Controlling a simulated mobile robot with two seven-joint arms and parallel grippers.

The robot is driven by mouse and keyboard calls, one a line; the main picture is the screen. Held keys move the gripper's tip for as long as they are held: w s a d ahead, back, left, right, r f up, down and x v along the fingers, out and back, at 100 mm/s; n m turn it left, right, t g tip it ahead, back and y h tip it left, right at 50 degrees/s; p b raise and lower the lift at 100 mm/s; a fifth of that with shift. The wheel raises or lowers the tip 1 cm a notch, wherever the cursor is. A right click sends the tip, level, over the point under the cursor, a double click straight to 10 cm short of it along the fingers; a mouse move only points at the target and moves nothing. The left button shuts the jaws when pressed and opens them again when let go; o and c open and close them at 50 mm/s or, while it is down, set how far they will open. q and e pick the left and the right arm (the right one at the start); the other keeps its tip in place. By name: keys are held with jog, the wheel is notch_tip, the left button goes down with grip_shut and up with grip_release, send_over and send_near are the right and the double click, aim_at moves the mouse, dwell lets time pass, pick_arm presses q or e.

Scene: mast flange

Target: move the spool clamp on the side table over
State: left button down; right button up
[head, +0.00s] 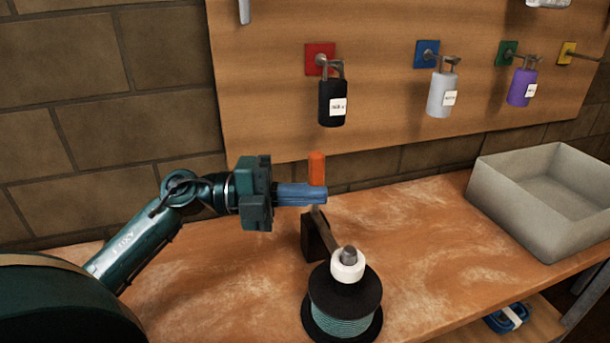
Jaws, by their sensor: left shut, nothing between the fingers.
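The spool clamp on the wooden side table (230,290) has a lever (326,230) with an upright orange handle (317,166). The lever rises from a dark block (311,240). A black spool (345,305) with teal line wound on it stands in front, with a white collar (348,267) and a grey pin on top. My left gripper (318,195) comes in from the left, its blue fingers shut and empty. The fingertips overlap the lower part of the orange handle in the picture; I cannot tell whether they touch it. My right gripper is out of view.
A grey open bin (545,225) stands at the right on the table. A blue item (497,322) lies on a lower shelf.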

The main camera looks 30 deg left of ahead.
pick_arm(q)
jog(key=shift+w+a, duration=0.6)
jog(key=shift+w, duration=0.2)
jog(key=shift+w+a, duration=0.55)
jog(key=shift+w, duration=0.2)
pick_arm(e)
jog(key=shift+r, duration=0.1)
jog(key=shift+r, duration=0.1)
pick_arm(q)
jog(key=shift+w+a+r+n+p, duration=0.1)
jog(key=shift+w+a+n+p, duration=0.1)
jog(key=shift+n+p, duration=0.2)
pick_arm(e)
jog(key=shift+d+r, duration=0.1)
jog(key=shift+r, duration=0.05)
